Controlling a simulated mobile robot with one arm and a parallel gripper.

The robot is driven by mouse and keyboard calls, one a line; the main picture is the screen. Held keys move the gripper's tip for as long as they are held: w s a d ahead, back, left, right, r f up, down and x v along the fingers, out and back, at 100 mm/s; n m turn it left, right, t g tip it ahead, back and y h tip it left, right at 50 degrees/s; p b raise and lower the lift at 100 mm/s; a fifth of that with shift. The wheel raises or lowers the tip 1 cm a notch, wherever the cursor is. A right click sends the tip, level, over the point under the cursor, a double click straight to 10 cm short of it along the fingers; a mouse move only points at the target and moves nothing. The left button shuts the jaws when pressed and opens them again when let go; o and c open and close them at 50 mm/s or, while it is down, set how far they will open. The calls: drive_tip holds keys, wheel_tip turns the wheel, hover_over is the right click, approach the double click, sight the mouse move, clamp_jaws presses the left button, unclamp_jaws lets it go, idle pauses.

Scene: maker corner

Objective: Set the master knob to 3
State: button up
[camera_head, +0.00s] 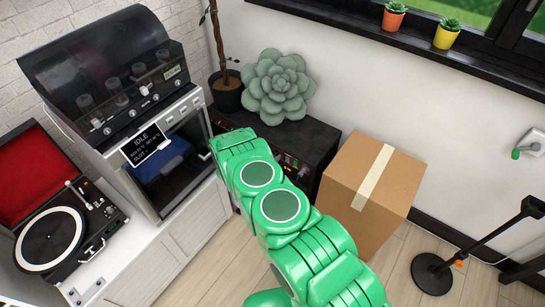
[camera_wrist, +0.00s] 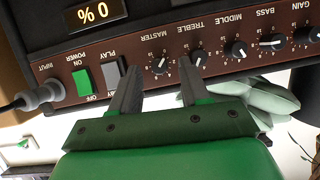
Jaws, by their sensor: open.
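In the wrist view, which shows the amplifier panel upside down, the master knob (camera_wrist: 160,66) is a small black knob with a white mark on a brown panel. The exact number it points to is too small to read. My gripper (camera_wrist: 160,77) is open, with one finger on each side of the master knob; I cannot tell whether they touch it. The right finger is close to the treble knob (camera_wrist: 200,57). A display (camera_wrist: 94,12) reads 0 %. In the head view, the dark amplifier (camera_head: 311,138) is partly hidden behind my green arm, which also hides my gripper.
Beside the left finger are a grey play/standby switch (camera_wrist: 112,74) and a green power switch (camera_wrist: 83,80). A cable plug (camera_wrist: 38,95) sits in the input. A cardboard box (camera_head: 345,200) stands right of the amplifier. A succulent-shaped cushion (camera_head: 276,88) lies on top.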

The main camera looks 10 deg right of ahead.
drive_tip(key=shift+w+d+f, duration=0.1)
clamp_jaws()
idle(0.5)
